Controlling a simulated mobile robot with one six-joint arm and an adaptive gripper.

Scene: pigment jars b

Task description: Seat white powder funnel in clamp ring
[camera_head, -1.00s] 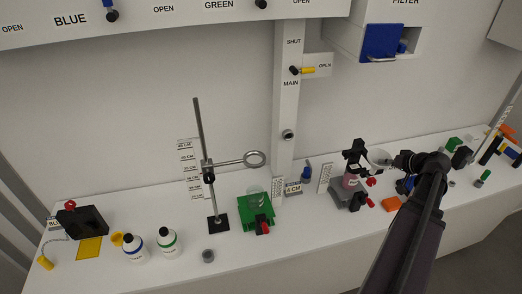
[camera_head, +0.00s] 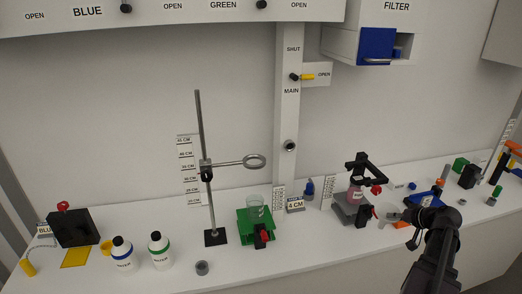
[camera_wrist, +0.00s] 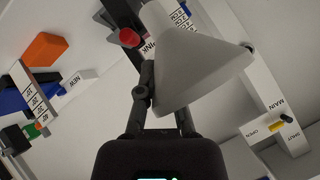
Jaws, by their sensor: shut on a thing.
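The white funnel (camera_wrist: 190,65) fills the middle of the wrist view, tilted, its wide mouth towards the lower right and its narrow end at the top. My gripper (camera_wrist: 165,105) is shut on it at the left side of its cone. In the head view my gripper (camera_head: 407,214) is at the right, near the bench front, with the pale funnel (camera_head: 390,217) just left of it. The clamp ring (camera_head: 254,161) is empty, held out to the right from an upright rod stand (camera_head: 199,150), well left of my gripper and above the bench.
A black press-like device with a pink jar (camera_head: 355,194) stands between ring and gripper. Two white bottles (camera_head: 160,250) stand at front left. The air between ring and device is clear.

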